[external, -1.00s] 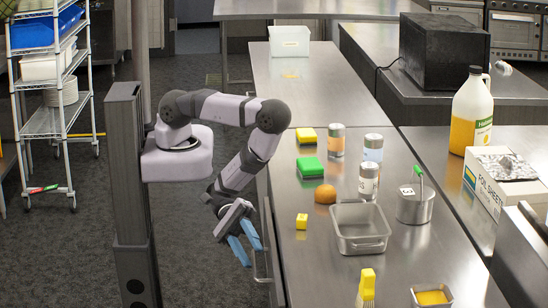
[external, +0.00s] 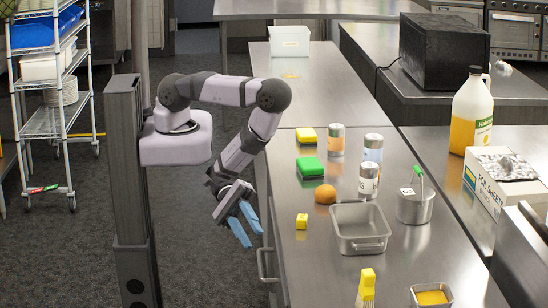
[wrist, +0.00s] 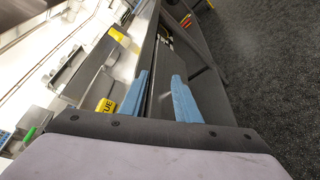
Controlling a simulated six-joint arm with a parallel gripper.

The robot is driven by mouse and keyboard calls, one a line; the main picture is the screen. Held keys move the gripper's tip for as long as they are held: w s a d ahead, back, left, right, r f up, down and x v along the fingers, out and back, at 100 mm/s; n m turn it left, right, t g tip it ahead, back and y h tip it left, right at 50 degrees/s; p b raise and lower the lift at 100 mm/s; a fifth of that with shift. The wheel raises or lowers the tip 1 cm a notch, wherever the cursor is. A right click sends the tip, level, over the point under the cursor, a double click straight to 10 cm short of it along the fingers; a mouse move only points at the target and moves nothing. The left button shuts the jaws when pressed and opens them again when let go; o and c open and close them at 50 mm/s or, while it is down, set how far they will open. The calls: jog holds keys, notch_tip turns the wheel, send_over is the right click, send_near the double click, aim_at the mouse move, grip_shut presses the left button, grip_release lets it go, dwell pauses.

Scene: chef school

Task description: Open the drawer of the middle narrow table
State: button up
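The middle narrow table (external: 400,262) is a steel-topped counter running along the right of my arm. A bar handle (external: 266,268) stands on its front side, facing the aisle. My gripper (external: 250,239) points down beside the table's front edge, above and a little beyond the handle in the picture. Its two blue fingers are apart with nothing clearly held between them. In the wrist view my gripper (wrist: 160,76) is open over the table's dark front side. I cannot tell whether the drawer is slightly open.
On the table stand a yellow block (external: 302,221), a steel pan (external: 360,246), a green sponge (external: 310,168), an orange-brown round item (external: 325,194), shakers (external: 369,181) and a brush (external: 367,284). The aisle floor (external: 205,265) left of the table is free.

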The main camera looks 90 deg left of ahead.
jog(key=b, duration=0.4)
send_near(260, 264)
jog(key=r+x, duration=0.1)
jog(key=x, duration=0.2)
jog(key=shift+a+f+b, duration=0.15)
jog(key=shift+f+b, duration=0.15)
jog(key=shift+f, duration=0.55)
jog(key=shift+b+x, duration=0.65)
jog(key=shift+x, duration=3)
grip_shut()
